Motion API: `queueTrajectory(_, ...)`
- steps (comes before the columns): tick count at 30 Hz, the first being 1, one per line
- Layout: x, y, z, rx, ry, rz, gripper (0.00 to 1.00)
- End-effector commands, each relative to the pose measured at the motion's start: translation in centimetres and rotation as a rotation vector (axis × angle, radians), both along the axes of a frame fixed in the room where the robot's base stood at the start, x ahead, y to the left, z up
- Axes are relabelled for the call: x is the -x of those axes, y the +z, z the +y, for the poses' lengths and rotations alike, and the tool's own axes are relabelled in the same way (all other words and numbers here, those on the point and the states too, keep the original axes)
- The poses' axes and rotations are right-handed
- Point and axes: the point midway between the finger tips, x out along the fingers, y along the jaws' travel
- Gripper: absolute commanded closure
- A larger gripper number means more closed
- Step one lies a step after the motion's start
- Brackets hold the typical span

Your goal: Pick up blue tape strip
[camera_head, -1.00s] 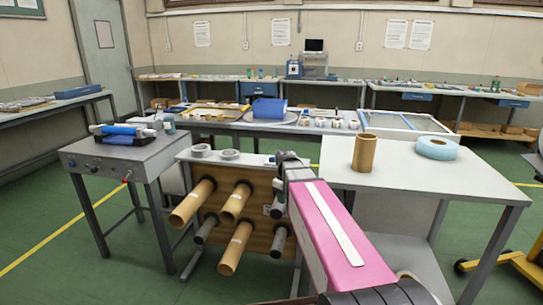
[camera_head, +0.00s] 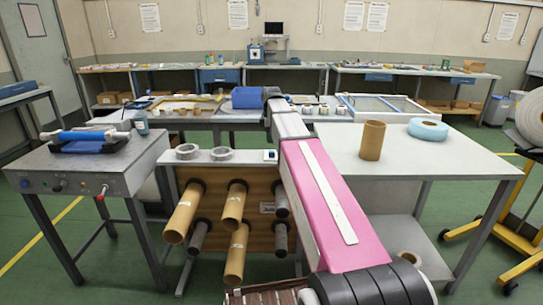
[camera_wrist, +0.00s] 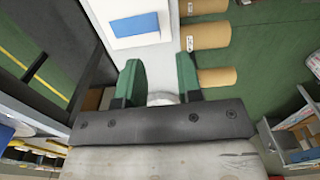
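The blue tape strip (camera_wrist: 135,25) lies as a blue rectangle on a white backing near the top of the wrist view. It rests on the pale top plate (camera_wrist: 165,58) of the rewinder. In the head view the strip (camera_head: 270,156) is a small blue and white patch just left of my arm. My gripper (camera_wrist: 160,68) shows two green fingers spread apart with nothing held between them. The strip lies beyond the fingertips in the wrist view, apart from them. In the head view my gripper is not clearly visible.
Two grey tape rolls (camera_head: 222,153) sit left of the strip on the plate. Several cardboard tubes (camera_head: 183,213) stick out from the rewinder's front. A white table (camera_head: 455,158) at the right holds a brown core (camera_head: 372,140) and a light blue roll (camera_head: 428,129).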

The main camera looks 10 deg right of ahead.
Motion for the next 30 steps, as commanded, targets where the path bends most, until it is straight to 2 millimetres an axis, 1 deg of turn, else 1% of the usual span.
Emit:
queueTrajectory(1, 0.1, -0.9, 0.0, 0.000, 0.000, 0.002, 0.67)
queueTrajectory(3, 0.1, -1.8, 0.0, 0.000, -0.001, 0.002, 0.67)
queueTrajectory(13, 0.0, -4.0, 0.1, 0.000, -0.001, 0.001, 0.67)
queueTrajectory(21, -0.1, -7.4, 0.3, 0.000, -0.002, 0.001, 0.67)
queueTrajectory(24, -0.2, -8.0, 0.3, 0.000, -0.002, 0.000, 0.67)
queueTrajectory(30, -0.2, -8.0, 0.3, 0.000, -0.002, 0.000, 0.67)
